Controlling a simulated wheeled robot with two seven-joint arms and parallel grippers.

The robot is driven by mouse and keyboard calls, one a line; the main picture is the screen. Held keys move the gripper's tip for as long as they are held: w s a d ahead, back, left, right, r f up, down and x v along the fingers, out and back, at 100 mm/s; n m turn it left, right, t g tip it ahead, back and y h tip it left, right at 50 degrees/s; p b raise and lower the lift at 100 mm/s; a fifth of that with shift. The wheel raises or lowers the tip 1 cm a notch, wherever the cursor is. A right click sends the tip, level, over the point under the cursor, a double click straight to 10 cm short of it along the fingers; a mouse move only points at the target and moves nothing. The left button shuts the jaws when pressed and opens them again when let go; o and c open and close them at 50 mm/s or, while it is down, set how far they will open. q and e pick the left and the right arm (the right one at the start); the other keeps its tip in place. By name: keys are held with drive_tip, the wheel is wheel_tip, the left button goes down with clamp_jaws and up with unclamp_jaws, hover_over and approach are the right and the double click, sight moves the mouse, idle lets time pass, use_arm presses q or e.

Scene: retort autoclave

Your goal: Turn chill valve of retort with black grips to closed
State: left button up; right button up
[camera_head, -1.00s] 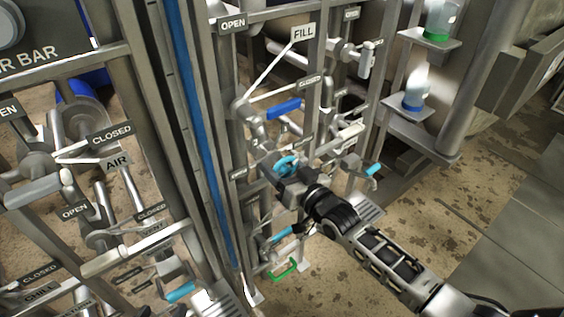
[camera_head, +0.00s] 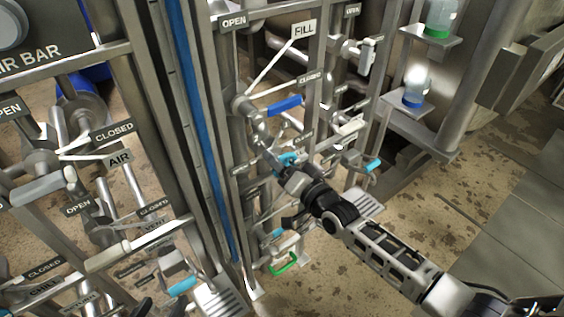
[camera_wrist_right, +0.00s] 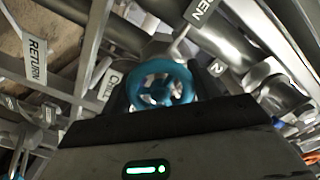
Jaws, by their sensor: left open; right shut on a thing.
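A teal handwheel (camera_head: 289,158) is at the middle of the pipework, partly hidden by my right gripper (camera_head: 280,170). It also shows in the right wrist view (camera_wrist_right: 161,86), between the dark fingers of my right gripper (camera_wrist_right: 160,98), which is shut on it. A tilted CHILL label (camera_wrist_right: 106,87) is just left of the wheel there. In the head view another CHILL label (camera_head: 45,287) is at the lower left. I cannot make out black grips. My left gripper is not in view.
A blue-handled lever (camera_head: 285,105) is above my right gripper, with a FILL label (camera_head: 303,29) higher up. A blue upright (camera_head: 193,110) and steel frame bars stand to the left. A green handle (camera_head: 284,264) is below. Open floor (camera_head: 430,210) lies right.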

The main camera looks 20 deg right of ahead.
idle(0.3)
drive_tip(key=o, duration=1)
drive_tip(key=shift+c, duration=0.2)
use_arm(q)
drive_tip(key=shift+r, duration=0.1)
use_arm(e)
drive_tip(key=shift+s, duration=0.1)
use_arm(q)
drive_tip(key=shift+r+p, duration=0.25)
drive_tip(key=shift+p, duration=0.55)
use_arm(e)
drive_tip(key=v, duration=1.6)
use_arm(q)
drive_tip(key=r+p, duration=0.1)
drive_tip(key=p, duration=0.1)
drive_tip(key=r+p, duration=0.1)
drive_tip(key=p, duration=0.2)
drive_tip(key=shift+a+g, duration=0.25)
drive_tip(key=shift+g, duration=0.05)
use_arm(e)
drive_tip(key=s+a+n+g+h, duration=0.2)
drive_tip(key=s+a+n+g, duration=0.4)
drive_tip(key=s, duration=0.3)
drive_tip(key=shift+s+a+n+h, duration=0.4)
drive_tip(key=shift+a+n, duration=0.15)
drive_tip(key=shift+n, duration=0.15)
use_arm(q)
drive_tip(key=shift+f, duration=0.1)
use_arm(e)
drive_tip(key=shift+f, duration=0.15)
